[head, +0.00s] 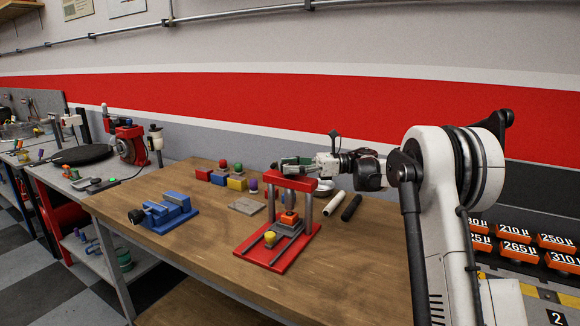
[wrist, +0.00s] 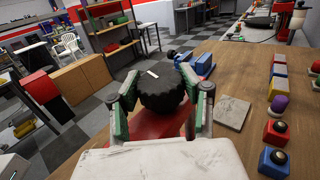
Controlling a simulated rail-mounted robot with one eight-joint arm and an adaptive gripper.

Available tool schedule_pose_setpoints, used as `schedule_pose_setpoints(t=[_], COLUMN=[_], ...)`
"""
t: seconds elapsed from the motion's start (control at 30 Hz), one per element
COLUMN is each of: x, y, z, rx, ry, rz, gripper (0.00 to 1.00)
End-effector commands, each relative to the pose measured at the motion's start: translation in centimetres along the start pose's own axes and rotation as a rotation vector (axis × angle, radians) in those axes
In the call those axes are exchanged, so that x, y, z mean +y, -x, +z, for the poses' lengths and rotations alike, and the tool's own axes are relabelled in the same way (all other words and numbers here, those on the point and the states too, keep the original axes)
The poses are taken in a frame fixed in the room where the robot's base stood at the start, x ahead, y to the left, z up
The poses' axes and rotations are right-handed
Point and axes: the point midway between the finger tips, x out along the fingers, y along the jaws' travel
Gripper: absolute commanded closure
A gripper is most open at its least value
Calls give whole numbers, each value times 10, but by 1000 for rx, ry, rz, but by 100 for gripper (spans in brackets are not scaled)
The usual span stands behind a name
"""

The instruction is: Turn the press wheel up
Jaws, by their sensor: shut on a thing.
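The red press (head: 292,182) stands on the wooden workbench, with grey posts, a red base and an orange block under its crossbar. The press wheel is a black ridged knob with a white mark on top; it shows in the wrist view (wrist: 161,97). My gripper (head: 294,164) is over the press crossbar, reaching in from the right. In the wrist view my gripper (wrist: 160,106) has its green-padded fingers on both sides of the wheel, shut on it. In the head view the fingers mostly hide the wheel.
A blue vise (head: 163,212) sits left of the press. A flat grey-brown plate (head: 246,206) and several coloured blocks with knobs lie behind it. A black cylinder (head: 351,207) and a white one (head: 334,203) lie to the right. The bench front is clear.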

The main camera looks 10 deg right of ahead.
Motion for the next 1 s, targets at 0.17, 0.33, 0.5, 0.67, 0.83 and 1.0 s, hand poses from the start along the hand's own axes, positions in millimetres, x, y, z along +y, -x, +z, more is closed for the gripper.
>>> schedule_pose_setpoints(t=[0.17, 0.33, 0.5, 0.67, 0.83, 1.0], x=[-1, 0, 0, 0, 0, 0], y=[0, -1, -1, -1, -1, -1], z=[0, 0, 0, 0, 0, 0], rx=[1, 1, 1, 1, 1, 1], ry=[0, 0, 0, 0, 0, 0], rz=[111, 181, 218, 229, 230, 229], gripper=[87, 87, 87, 87, 87, 58])
